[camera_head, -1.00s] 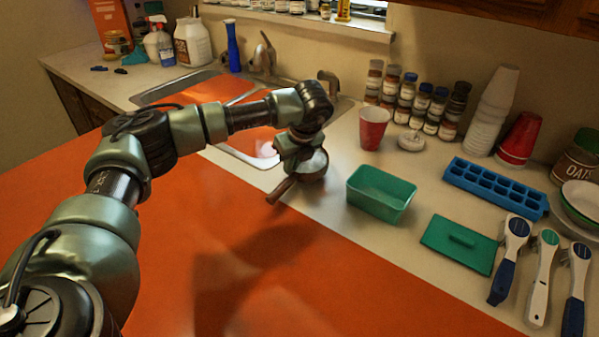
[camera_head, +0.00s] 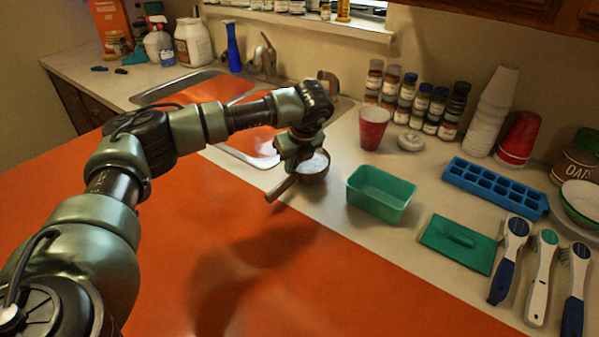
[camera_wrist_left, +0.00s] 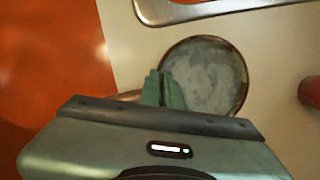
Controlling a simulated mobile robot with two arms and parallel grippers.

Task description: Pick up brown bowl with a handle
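The brown bowl with a handle (camera_head: 318,165) is at the counter's front edge, left of the green tub. Its handle (camera_head: 280,189) points toward the lower left, over the orange surface. My left gripper (camera_head: 298,163) is at the handle side of the bowl. In the left wrist view, the bowl (camera_wrist_left: 212,72) shows its pale grey inside. The two green fingers (camera_wrist_left: 162,88) are close together across its left rim and look shut on it. They hide part of the rim and handle root. I cannot tell whether the bowl is off the counter. My right gripper is not in view.
The green tub (camera_head: 380,191) stands just right of the bowl, with a green lid (camera_head: 458,244) beyond. A red cup (camera_head: 373,128) and several spice jars are behind. The sink (camera_head: 180,88) is at the back left. The orange surface (camera_head: 190,230) in front is clear.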

